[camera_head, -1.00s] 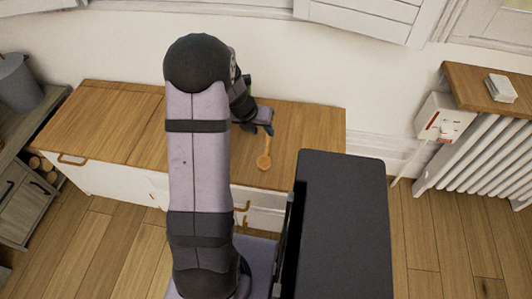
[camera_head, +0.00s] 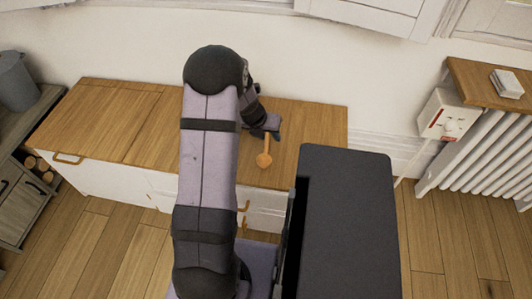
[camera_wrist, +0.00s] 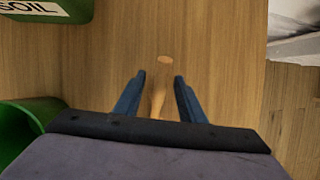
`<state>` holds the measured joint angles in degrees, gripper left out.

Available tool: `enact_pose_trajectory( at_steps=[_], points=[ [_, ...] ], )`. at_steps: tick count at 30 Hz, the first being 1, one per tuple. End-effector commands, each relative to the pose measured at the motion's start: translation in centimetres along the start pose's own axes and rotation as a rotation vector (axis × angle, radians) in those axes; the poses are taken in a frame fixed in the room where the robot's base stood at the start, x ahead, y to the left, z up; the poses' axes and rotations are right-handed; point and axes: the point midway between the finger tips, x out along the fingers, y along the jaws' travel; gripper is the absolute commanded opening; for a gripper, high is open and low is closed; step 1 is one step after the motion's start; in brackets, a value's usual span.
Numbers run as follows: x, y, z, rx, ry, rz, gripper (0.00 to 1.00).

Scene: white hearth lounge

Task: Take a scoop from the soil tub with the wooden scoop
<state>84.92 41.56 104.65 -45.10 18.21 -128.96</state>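The wooden scoop (camera_head: 264,159) lies on the wooden cabinet top, its round bowl toward the front edge in the head view. In the wrist view its pale handle (camera_wrist: 159,90) runs between the two blue fingers of my gripper (camera_wrist: 158,92). The fingers are apart, with a gap on each side of the handle. The scoop's near part is hidden behind my gripper's body. A green tub labelled SOIL (camera_wrist: 45,12) stands at the top left of the wrist view, partly cut off. My arm hides it in the head view.
Another green container (camera_wrist: 22,125) with its opening showing is at the left of the wrist view, close to my gripper. The cabinet top (camera_head: 310,130) is clear right of the scoop. A white radiator (camera_head: 485,150) stands farther right.

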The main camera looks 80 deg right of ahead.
Motion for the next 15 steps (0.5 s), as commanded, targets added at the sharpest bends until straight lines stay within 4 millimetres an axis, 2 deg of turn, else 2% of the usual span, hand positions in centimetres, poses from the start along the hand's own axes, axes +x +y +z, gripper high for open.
enact_pose_trajectory(
  at_steps=[5,10,15],
  points=[
    [-0.05,-0.01,0.05,0.000,-0.001,0.000,0.36],
    [-0.06,0.00,0.03,0.000,0.000,0.000,0.00],
    [-0.07,0.00,0.04,0.000,0.000,0.000,0.00]
  ],
)
